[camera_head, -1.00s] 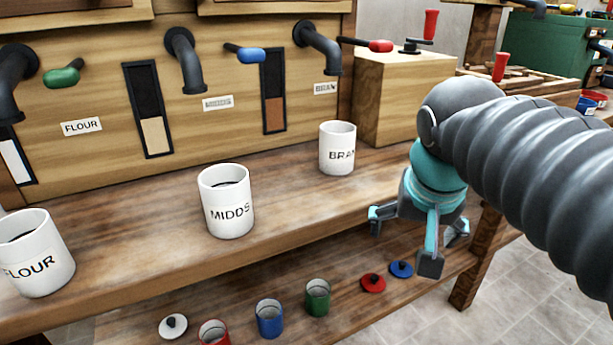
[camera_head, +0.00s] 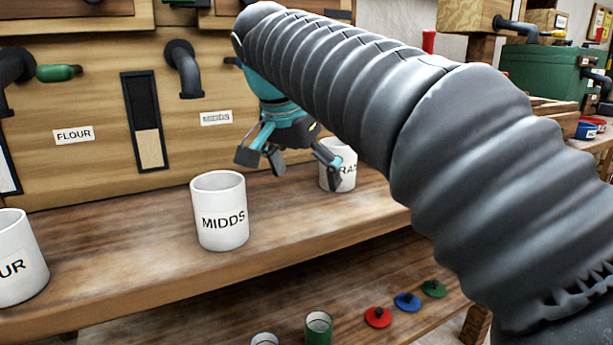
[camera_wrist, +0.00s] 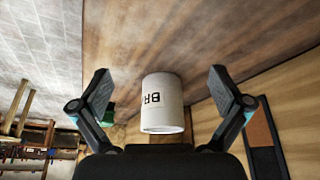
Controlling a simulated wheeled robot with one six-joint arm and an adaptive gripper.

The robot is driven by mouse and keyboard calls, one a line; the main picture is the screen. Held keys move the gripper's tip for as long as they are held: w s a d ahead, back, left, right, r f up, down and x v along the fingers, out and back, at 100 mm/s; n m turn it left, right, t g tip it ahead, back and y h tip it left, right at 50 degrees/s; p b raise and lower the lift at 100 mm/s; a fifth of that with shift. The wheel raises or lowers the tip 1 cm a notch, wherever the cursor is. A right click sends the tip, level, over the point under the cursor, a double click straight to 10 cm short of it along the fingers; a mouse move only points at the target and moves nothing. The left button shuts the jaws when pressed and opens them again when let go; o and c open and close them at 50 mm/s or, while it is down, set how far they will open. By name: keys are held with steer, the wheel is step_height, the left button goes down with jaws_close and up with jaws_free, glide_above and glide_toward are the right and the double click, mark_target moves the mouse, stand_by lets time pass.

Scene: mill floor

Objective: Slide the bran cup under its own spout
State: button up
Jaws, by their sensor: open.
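The bran cup (camera_head: 338,172) is white with black lettering and stands on the wooden shelf, partly hidden by my gripper in the head view. In the wrist view the bran cup (camera_wrist: 162,103) shows upside down between my spread fingers, apart from both. My gripper (camera_head: 290,166) is open and empty, just left of the cup in the head view. The bran spout is hidden behind my arm. The MIDDS cup (camera_head: 220,211) stands upright on the shelf to the left.
The FLOUR cup (camera_head: 18,258) stands at the far left. The middle spout (camera_head: 184,68) hangs over the MIDDS label (camera_head: 216,118). Red, blue and green lids and a green canister (camera_head: 318,327) are on the lower shelf. The upper shelf (camera_head: 130,235) is bare between the cups.

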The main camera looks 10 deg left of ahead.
mark_target(340, 159)
steer(key=w+d, duration=0.1)
steer(key=w, duration=0.2)
steer(key=w+d, duration=0.2)
steer(key=w, duration=0.2)
steer(key=w+d, duration=0.2)
steer(key=w, duration=0.1)
steer(key=shift+w+d, duration=0.15)
steer(key=shift+w, duration=0.1)
steer(key=shift+w+d+f, duration=0.1)
steer(key=shift+w+f, duration=0.25)
steer(key=shift+f, duration=0.25)
steer(key=c, duration=1.3)
